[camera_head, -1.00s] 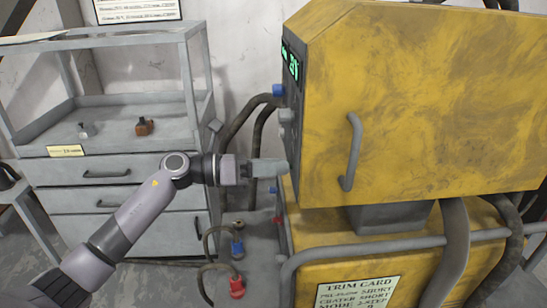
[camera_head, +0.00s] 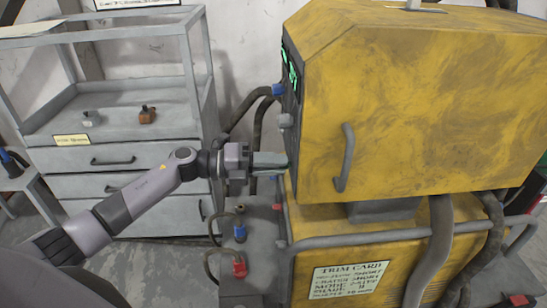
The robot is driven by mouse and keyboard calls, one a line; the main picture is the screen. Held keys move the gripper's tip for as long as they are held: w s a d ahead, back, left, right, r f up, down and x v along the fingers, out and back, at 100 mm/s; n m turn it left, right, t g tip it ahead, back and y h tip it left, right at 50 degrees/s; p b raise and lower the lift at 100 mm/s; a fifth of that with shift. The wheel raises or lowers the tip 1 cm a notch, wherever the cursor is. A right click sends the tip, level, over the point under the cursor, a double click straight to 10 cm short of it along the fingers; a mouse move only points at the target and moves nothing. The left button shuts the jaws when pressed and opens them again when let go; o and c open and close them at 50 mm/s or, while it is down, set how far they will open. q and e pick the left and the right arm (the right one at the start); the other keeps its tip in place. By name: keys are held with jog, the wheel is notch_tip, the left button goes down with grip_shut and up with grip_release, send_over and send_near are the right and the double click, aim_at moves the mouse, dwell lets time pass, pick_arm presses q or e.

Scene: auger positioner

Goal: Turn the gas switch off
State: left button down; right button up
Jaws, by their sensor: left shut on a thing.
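A yellow machine (camera_head: 430,100) with a tilted dark control panel (camera_head: 290,75) on its left side fills the right half. The panel is seen nearly edge-on, with green lit digits, a blue knob (camera_head: 278,90) and a grey knob (camera_head: 286,120). My left gripper (camera_head: 272,160) reaches in from the left, its fingers level and meeting the panel's lower part. It is shut on a small part there, seemingly the gas switch, which the fingers and the panel's angle hide. The switch's setting cannot be seen. My right gripper is out of view.
A grey drawer cabinet (camera_head: 120,160) with a shelf frame stands at the left. Blue (camera_head: 239,232) and red (camera_head: 239,267) hose fittings sit below the gripper. A bent handle (camera_head: 346,158) and a grey rail (camera_head: 370,236) stick out from the machine.

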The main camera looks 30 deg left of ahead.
pick_arm(q)
jog(key=shift+n, duration=0.5)
jog(key=shift+p, duration=0.35)
jog(key=c, duration=1)
grip_release()
jog(key=b+v, duration=0.1)
jog(key=v, duration=0.6)
jog(key=shift+a+b, duration=0.15)
jog(key=shift+b, duration=0.15)
